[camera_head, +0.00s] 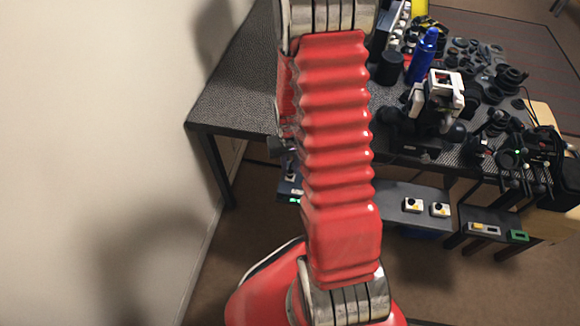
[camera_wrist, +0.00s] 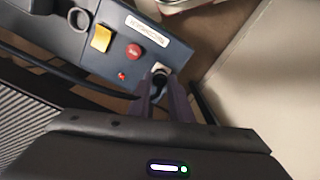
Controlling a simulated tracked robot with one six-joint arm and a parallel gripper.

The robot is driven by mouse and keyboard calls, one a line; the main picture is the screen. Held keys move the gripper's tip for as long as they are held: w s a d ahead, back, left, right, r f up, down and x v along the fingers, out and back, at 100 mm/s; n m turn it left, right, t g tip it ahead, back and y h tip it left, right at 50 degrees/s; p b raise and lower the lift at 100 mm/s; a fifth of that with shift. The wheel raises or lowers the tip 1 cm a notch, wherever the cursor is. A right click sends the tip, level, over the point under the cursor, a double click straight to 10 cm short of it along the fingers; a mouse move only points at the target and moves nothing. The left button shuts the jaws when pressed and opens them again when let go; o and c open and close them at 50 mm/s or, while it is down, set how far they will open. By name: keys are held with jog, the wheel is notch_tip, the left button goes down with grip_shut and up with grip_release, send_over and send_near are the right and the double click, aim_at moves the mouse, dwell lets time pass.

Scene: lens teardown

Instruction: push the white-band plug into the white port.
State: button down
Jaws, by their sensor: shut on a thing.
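In the wrist view, my gripper (camera_wrist: 160,84) is shut on a small dark plug (camera_wrist: 159,80) at the end of its two fingers. A white piece (camera_wrist: 160,67) shows just past the fingertips, at the right end of a blue-grey panel (camera_wrist: 103,47). I cannot tell whether it is the plug's white band or the white port, or how deep the plug sits. A dark cable (camera_wrist: 60,70) runs in from the left toward the fingers. In the head view, my red arm hides the gripper and the plug.
The panel carries a yellow switch (camera_wrist: 101,38), a red button (camera_wrist: 134,51), a small red light (camera_wrist: 122,76) and a white label (camera_wrist: 146,31). The head view shows a cluttered table (camera_head: 238,95) and a blue bottle (camera_head: 423,57).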

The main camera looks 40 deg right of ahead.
jog(key=shift+f, duration=0.2)
jog(key=c, duration=1.5)
grip_release()
jog(key=shift+c, duration=0.2)
notch_tip(320, 180, up, 14)
jog(key=shift+f, duration=0.15)
